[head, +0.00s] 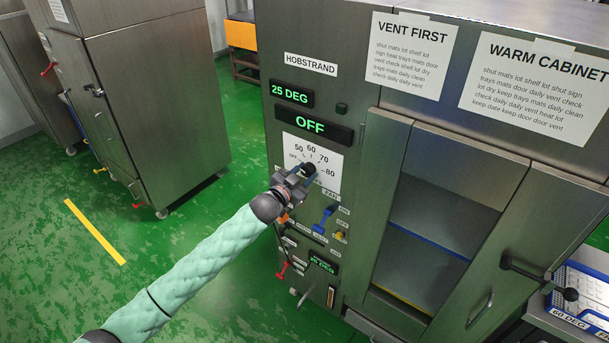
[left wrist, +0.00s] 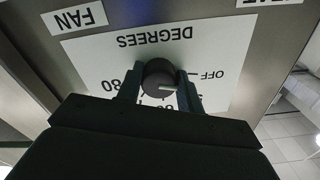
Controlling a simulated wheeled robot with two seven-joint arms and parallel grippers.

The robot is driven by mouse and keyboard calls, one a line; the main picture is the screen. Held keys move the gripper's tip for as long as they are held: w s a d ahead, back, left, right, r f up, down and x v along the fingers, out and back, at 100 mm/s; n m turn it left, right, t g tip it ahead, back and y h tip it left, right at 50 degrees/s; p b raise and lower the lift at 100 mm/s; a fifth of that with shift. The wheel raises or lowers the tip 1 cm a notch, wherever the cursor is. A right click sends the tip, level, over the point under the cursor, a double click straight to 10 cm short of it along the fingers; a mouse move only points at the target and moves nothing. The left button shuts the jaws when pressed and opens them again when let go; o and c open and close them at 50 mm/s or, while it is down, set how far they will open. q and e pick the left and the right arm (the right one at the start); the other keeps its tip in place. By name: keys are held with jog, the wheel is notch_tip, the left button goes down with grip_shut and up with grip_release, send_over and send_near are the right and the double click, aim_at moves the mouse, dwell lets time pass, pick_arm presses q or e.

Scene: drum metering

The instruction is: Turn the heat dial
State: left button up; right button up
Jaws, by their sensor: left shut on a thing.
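The heat dial (head: 309,169) is a dark round knob on a white scale plate (head: 328,158) marked OFF, 50, 60, 70 and 80. My left gripper (head: 303,172) is at the plate with its fingers on either side of the knob, shut on it. In the left wrist view the knob (left wrist: 158,80) sits between the two fingers, and a pale pointer line on it shows. That view shows the plate upside down, with OFF, 80 and DEGREES readable. The display above (head: 310,124) reads OFF, and the upper one (head: 292,94) reads 25 DEG. My right gripper is not in view.
A blue switch (head: 323,221) and a yellow knob (head: 340,236) are below right of the dial. A red lever (head: 283,270) is lower down. The cabinet door with its black handle (head: 540,275) stands at right.

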pick_arm(q)
jog(key=shift+f+m, duration=0.1)
jog(key=shift+m, duration=0.6)
jog(key=shift+m+b, duration=0.35)
jog(key=shift+m, duration=1.25)
jog(key=shift+a+m+b, duration=0.1)
jog(key=shift+m+b, duration=0.25)
jog(key=shift+m, duration=0.85)
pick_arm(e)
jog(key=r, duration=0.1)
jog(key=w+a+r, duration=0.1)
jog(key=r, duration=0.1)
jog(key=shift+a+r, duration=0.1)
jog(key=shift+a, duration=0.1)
